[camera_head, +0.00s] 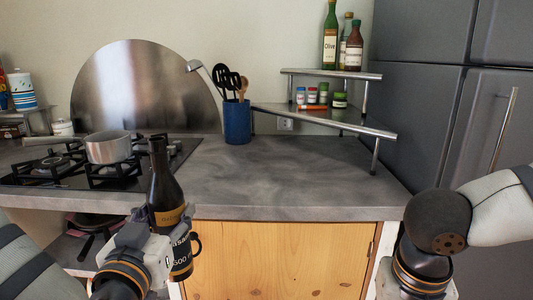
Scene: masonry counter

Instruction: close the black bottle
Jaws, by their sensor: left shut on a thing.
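The black bottle (164,190) is dark with a gold-brown label and stands nearly upright in front of the counter's front edge, at lower left. My left gripper (150,232) is shut on the bottle around its lower part.
A gas stove with a pot (107,147) is at left on the counter (290,175). A blue utensil holder (237,122) and a metal shelf (330,118) with jars and bottles stand at the back. The counter's middle is clear. A dark fridge is at right.

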